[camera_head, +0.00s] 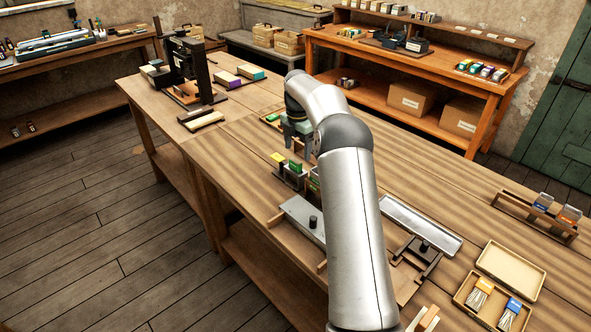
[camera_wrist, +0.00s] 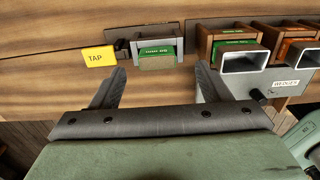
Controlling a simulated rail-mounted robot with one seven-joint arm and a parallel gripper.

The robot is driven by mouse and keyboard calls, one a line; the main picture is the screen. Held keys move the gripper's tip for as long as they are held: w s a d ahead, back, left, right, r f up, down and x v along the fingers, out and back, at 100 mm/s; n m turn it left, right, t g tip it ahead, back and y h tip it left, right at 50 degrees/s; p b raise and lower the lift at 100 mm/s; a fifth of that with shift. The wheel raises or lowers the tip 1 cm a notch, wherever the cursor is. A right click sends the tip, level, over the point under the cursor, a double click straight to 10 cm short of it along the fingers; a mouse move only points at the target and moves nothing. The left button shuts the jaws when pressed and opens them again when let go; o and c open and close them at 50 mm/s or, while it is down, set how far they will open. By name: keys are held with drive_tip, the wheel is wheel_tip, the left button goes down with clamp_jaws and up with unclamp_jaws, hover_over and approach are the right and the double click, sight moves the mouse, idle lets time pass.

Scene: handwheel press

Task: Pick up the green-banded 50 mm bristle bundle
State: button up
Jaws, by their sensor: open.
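In the wrist view, a green-banded piece (camera_wrist: 158,49) sits in a dark holder (camera_wrist: 122,46), between and just beyond my open fingertips. It appears to be the green-banded bristle bundle, but its printed label is too small to read surely. My gripper (camera_wrist: 161,75) is empty, with one finger on each side of the piece, apart from it. In the head view, my gripper (camera_head: 298,150) points down over the bench, and a green-topped piece (camera_head: 296,166) shows just below it. Its lower part is hidden in the holder.
A yellow TAP label (camera_wrist: 98,57) lies left of the holder. To the right are brown blocks with a green label (camera_wrist: 232,43) and orange labels, square metal tubes (camera_wrist: 245,60) and a WEDGES tag (camera_wrist: 286,83). A handwheel press (camera_head: 190,70) stands at the bench's far left.

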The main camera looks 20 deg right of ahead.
sight(296, 161)
drive_tip(key=shift+w+a+f+p, duration=0.1)
drive_tip(key=shift+f+p, duration=0.15)
drive_tip(key=shift+f, duration=0.75)
drive_tip(key=shift+s+a+f+p, duration=0.1)
drive_tip(key=shift+f+p, duration=0.2)
drive_tip(key=shift+f, duration=0.65)
drive_tip(key=shift+w+a+f+p, duration=0.1)
drive_tip(key=shift+f+p, duration=0.15)
drive_tip(key=shift+f, duration=0.75)
drive_tip(key=c, duration=1.1)
drive_tip(key=shift+c, duration=0.2)
drive_tip(key=shift+r, duration=0.1)
